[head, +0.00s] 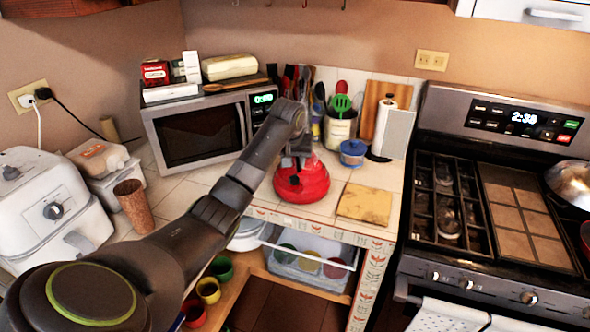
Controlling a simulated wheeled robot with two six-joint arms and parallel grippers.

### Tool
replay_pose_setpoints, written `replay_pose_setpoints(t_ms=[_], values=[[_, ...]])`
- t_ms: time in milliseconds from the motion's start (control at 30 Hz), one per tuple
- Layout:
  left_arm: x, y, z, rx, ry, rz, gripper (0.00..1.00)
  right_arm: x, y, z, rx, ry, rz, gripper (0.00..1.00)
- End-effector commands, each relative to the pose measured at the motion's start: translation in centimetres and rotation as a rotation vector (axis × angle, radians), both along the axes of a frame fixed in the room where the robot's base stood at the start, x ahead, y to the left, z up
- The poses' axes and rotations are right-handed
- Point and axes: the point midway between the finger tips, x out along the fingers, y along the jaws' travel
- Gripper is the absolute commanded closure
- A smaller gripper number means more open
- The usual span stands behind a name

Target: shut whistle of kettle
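A red kettle (314,187) stands upright on the tiled counter, in front of the utensil crock. My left arm reaches in from the lower left, and its gripper (299,157) is at the top of the kettle, over the lid and handle area. The gripper and wrist cover much of the kettle's top. The whistle and spout cannot be made out clearly. The fingers are small and dark, so I cannot tell whether they are open, shut or touching the kettle. My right gripper is not in view.
A microwave (200,137) stands behind left of the kettle. A utensil crock (340,130), a blue-lidded container (353,152) and a paper towel roll (386,125) are behind it. A wooden board (364,204) lies to its right. The stove (490,200) is further right.

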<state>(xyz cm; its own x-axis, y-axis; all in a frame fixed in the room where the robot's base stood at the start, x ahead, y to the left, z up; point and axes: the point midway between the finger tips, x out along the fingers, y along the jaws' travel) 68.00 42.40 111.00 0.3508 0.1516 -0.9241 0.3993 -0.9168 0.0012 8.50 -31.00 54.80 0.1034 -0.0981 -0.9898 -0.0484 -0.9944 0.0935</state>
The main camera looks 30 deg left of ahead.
Motion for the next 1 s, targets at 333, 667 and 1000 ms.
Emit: replay_pose_setpoints(t_ms=[333, 667, 1000], values=[[1.8, 0.8, -4.9, -0.001, 0.002, 0.0, 0.65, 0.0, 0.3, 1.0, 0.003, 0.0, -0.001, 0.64], [2.4, 1.0, -6.5, 0.0, 0.0, -0.001, 0.65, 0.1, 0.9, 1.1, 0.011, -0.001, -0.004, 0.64], [2.4, 1.0, -6.5, 0.0, 0.0, -0.001, 0.77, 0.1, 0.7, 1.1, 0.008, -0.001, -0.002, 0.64]])
